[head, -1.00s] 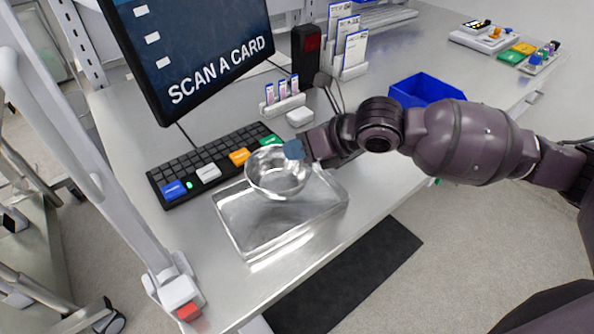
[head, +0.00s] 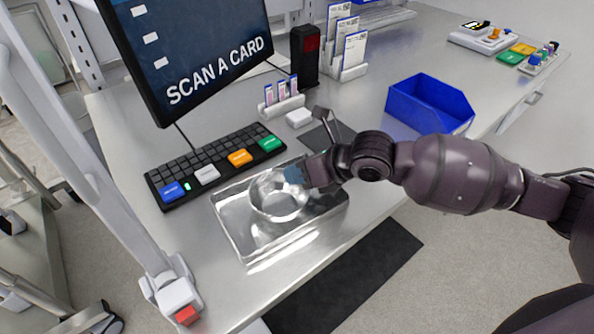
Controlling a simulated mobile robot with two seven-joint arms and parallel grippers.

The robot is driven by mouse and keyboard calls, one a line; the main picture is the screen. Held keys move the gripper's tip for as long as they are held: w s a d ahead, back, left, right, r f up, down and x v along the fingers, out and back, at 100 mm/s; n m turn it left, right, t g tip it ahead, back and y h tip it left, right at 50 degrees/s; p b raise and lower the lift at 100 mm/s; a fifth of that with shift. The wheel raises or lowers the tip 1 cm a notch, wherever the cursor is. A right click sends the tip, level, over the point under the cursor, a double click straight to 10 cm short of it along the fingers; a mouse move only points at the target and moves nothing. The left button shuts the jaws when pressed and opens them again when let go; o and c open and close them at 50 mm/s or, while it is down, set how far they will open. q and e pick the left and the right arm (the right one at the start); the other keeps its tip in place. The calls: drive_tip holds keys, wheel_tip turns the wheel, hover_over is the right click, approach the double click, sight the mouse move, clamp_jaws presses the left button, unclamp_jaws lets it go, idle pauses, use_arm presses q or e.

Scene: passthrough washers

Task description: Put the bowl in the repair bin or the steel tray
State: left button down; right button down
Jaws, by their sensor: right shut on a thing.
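A shiny metal bowl (head: 272,203) is upright within the outline of the steel tray (head: 237,238) on the bench. I cannot tell whether its base touches the tray floor. My right gripper (head: 294,175) is shut on the right rim of the bowl. Its arm comes in from the right, and its fingers are partly hidden. A blue open bin (head: 428,108), likely the repair bin, stands farther back to the right, empty as far as I see. My left gripper is out of view.
A keyboard (head: 213,167) with coloured keys lies just behind the tray. A monitor (head: 195,50), a white card holder (head: 284,105) and a dark scanner (head: 304,55) stand behind. A pale post (head: 95,180) rises at the left. Bench between tray and blue bin is partly clear.

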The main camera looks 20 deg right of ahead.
drive_tip(key=c, duration=1.2)
unclamp_jaws()
drive_tip(key=shift+o, duration=0.2)
drive_tip(key=shift+r, duration=0.1)
drive_tip(key=v, duration=1.2)
drive_tip(key=shift+p, duration=0.45)
drive_tip(key=shift+d, duration=0.1)
